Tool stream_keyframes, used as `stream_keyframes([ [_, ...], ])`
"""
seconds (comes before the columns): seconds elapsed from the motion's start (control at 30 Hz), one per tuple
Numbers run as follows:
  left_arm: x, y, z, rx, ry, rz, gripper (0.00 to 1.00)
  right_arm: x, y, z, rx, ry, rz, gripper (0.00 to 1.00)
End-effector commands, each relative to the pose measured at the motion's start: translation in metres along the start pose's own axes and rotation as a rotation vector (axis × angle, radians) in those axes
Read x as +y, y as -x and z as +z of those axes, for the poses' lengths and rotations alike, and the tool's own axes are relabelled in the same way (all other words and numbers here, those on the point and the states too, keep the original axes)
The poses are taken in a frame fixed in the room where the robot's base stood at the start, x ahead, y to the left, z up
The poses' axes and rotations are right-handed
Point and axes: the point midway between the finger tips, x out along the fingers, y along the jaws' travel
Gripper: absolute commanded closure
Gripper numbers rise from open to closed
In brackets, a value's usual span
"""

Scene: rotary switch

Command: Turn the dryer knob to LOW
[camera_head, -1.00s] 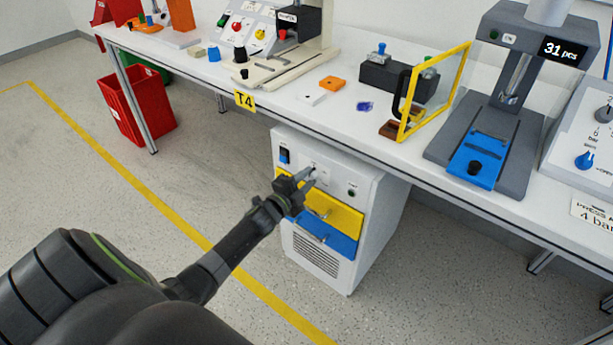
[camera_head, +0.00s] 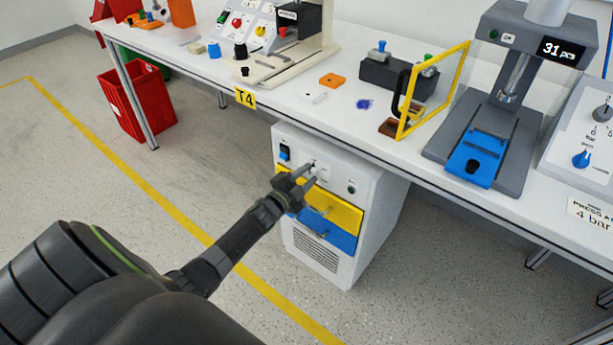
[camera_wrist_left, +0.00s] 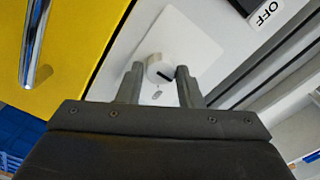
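The dryer is a white cabinet (camera_head: 318,257) under the bench with a light front panel. Its knob (camera_wrist_left: 160,68) is a small pale round dial with a black mark, seen in the left wrist view. In the left wrist view the gripper (camera_wrist_left: 160,78) is open, with one finger on each side of the knob. Firm contact cannot be told. The position lettering around the knob is not readable. My right gripper is out of view.
A rocker switch (camera_head: 285,153) sits left of the knob; an OFF label (camera_wrist_left: 265,14) shows in the wrist view. A yellow drawer (camera_head: 333,211) and a blue drawer (camera_head: 340,240) with metal handles lie just below. The bench edge (camera_head: 375,152) overhangs the cabinet.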

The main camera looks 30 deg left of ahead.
Motion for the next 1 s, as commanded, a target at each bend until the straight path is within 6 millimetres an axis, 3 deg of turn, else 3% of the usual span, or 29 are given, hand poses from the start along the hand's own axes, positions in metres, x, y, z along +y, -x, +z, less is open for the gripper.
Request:
stream_keyframes([
  [0.13, 0.0, 0.0, 0.0, 0.0, -0.001, 0.0, 0.5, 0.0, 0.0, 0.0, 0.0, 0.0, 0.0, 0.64],
  [0.53, 0.0, 0.009, 0.0, 0.0, -0.002, 0.0, 0.5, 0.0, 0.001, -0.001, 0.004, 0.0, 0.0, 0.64],
  [0.67, 0.0, 0.029, 0.0, -0.001, -0.002, 0.002, 0.5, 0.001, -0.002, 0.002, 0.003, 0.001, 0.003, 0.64],
  [1.0, 0.001, 0.102, 0.001, -0.002, -0.001, 0.002, 0.5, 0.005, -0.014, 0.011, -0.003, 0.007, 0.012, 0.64],
])
